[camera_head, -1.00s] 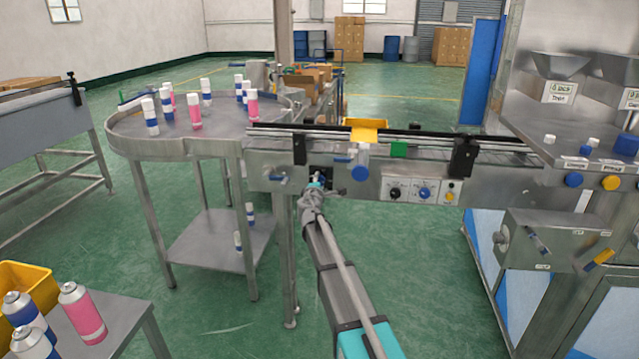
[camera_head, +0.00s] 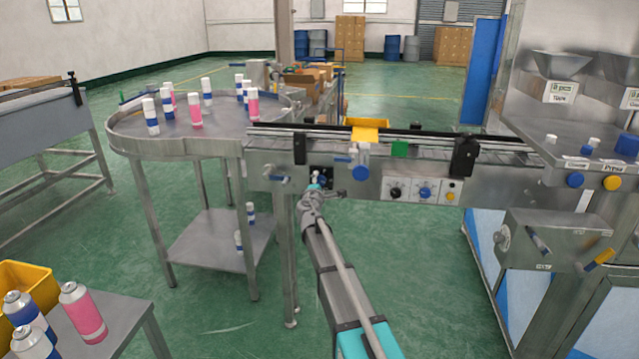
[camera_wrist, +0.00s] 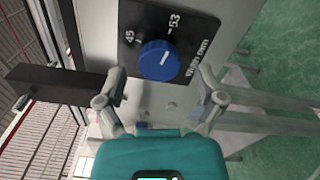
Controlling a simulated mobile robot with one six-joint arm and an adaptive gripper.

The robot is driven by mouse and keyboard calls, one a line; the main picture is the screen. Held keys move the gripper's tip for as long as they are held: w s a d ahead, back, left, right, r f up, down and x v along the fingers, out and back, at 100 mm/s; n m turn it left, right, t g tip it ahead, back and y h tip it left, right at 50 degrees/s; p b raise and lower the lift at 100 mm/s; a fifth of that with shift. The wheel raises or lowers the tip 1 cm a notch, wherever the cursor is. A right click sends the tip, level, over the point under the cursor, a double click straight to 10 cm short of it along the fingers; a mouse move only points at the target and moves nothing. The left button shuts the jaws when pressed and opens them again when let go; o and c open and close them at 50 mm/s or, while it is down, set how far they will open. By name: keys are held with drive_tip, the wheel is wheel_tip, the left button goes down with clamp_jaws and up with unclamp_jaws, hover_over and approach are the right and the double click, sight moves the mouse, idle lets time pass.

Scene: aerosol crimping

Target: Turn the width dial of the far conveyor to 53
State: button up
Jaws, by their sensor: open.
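The blue width dial (camera_wrist: 160,61) sits on a black plate (camera_wrist: 134,22) marked 45, 53 and "width mm" in the wrist view. Its short white pointer line is turned toward the 53 side; whether it is exactly on 53 I cannot tell. My gripper (camera_wrist: 162,86) is open and empty, one finger to each side of the dial and apart from it, with the dial beyond the fingertips. In the head view my gripper (camera_head: 322,188) is at the left end of the far conveyor (camera_head: 500,163), in front of the dial (camera_head: 320,179), partly covering it.
A dark bar (camera_wrist: 62,84) lies close to the left finger in the wrist view. A round table (camera_head: 225,138) with several cans stands to the left.

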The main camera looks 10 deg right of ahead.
drive_tip(key=v, duration=1)
drive_tip(key=shift+s, duration=0.25)
drive_tip(key=shift+c, duration=0.3)
idle(1.7)
